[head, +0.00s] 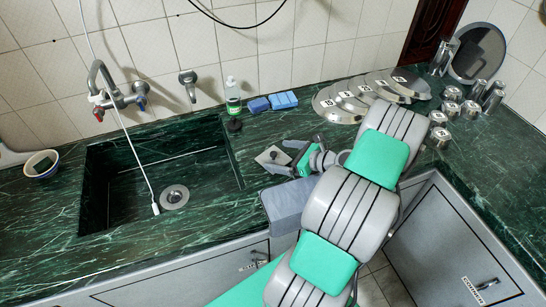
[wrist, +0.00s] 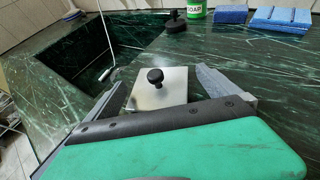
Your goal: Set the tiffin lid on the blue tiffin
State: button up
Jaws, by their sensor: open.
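The tiffin lid, a square silver plate with a black knob (wrist: 155,84), lies on the green counter right of the sink. It also shows in the head view (head: 271,156). My gripper (wrist: 159,78) is open, with one grey finger on each side of the lid in the wrist view. Whether the fingers touch it cannot be told. I cannot clearly identify the blue tiffin. Two blue block-like things stand by the wall, a darker one (head: 258,105) and a lighter, two-part one (head: 284,100).
A sink (head: 160,165) is sunk in the counter at left. A soap bottle (head: 232,95) and a black round item (head: 234,125) stand behind the lid. Numbered steel plates (head: 335,105) and several metal cups (head: 470,108) are at right. Bare counter lies between lid and blue things.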

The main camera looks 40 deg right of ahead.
jog(key=x, duration=0.2)
jog(key=shift+w+a+f, duration=0.15)
jog(key=shift+w+f, duration=0.05)
jog(key=shift+w, duration=0.1)
jog(key=shift+c, duration=0.3)
jog(key=c, duration=1.2)
